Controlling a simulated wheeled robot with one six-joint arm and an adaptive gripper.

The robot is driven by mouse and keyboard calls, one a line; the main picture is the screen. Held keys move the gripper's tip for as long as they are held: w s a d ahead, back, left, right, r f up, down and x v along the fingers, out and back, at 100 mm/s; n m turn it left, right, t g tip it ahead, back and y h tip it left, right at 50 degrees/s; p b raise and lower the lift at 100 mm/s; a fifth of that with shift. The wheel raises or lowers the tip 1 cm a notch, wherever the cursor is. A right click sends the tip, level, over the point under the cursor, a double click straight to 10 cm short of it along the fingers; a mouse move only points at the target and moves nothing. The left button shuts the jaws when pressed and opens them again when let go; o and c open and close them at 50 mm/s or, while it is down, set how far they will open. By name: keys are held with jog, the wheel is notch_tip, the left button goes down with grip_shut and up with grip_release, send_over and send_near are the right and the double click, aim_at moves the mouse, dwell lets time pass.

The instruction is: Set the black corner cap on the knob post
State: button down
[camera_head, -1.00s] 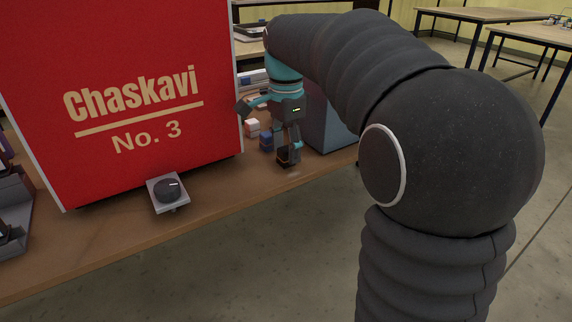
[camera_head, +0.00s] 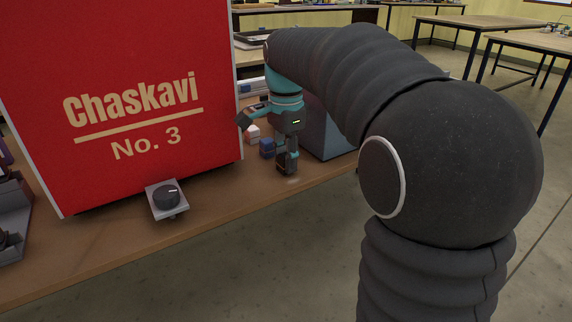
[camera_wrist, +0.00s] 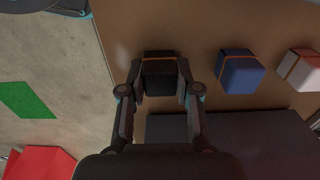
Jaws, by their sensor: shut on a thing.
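The black corner cap (camera_wrist: 160,77) is a small dark block with a thin orange band. In the wrist view it sits between the two fingers of my gripper (camera_wrist: 160,88), which is shut on it. In the head view my gripper (camera_head: 287,163) points down at the table's right part, and the black cap is mostly hidden there. The knob post (camera_head: 167,197) is a dark round knob on a light square plate at the table's front edge, below the red lightbox. My gripper is well to the right of it and apart from it.
The red lightbox (camera_head: 125,100) stands behind the knob. A blue cap (camera_wrist: 240,71) and a white cap (camera_wrist: 299,69) stand beside my gripper. A dark blue-grey box (camera_head: 328,130) is close on the right. Table (camera_head: 215,195) between knob and gripper is clear.

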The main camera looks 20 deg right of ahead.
jog(key=shift+r+p, duration=1)
jog(key=c, duration=1.4)
grip_release()
grip_shut()
jog(key=shift+r+p, duration=1.15)
jog(key=shift+r, duration=0.85)
jog(key=shift+s, duration=0.1)
